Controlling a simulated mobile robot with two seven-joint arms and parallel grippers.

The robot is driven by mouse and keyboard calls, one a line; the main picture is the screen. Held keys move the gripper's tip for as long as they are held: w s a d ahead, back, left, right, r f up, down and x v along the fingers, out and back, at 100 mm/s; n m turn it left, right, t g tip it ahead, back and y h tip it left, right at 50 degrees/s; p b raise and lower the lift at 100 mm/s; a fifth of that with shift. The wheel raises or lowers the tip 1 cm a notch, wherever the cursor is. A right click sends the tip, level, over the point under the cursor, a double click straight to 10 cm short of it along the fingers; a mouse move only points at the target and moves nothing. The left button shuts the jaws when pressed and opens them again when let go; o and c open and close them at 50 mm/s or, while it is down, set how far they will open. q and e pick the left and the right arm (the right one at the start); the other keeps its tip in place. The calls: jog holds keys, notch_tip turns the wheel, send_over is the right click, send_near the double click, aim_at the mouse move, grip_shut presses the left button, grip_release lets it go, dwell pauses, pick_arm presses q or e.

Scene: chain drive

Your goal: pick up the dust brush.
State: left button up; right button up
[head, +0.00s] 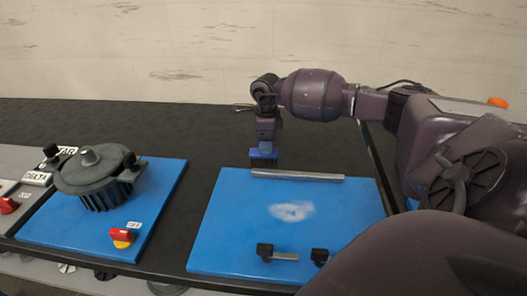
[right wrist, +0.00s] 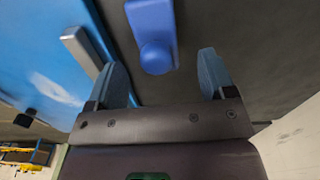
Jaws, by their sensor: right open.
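The dust brush, seen as a blue piece with a rounded knob (right wrist: 152,30), lies on the dark surface in the right wrist view. In the head view the dust brush (head: 262,160) shows as a small dark blue shape just behind the top edge of the right blue board. My right gripper (head: 265,148) points down over it, and its fingers hide part of it. In the right wrist view my right gripper (right wrist: 163,65) is open, with the knob ahead of the gap between its blue-grey fingers. I see nothing held. My left gripper is not in view.
The right blue board (head: 225,225) carries a grey metal bar (head: 298,175), a whitish patch (head: 291,211) and two black knobs.

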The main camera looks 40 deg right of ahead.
aim_at(255, 156)
jog(key=f, duration=0.5)
jog(key=shift+w+a, duration=0.15)
jog(key=shift+a, duration=0.15)
jog(key=shift+r, duration=0.1)
jog(key=shift+c, duration=0.4)
jog(key=c, duration=1)
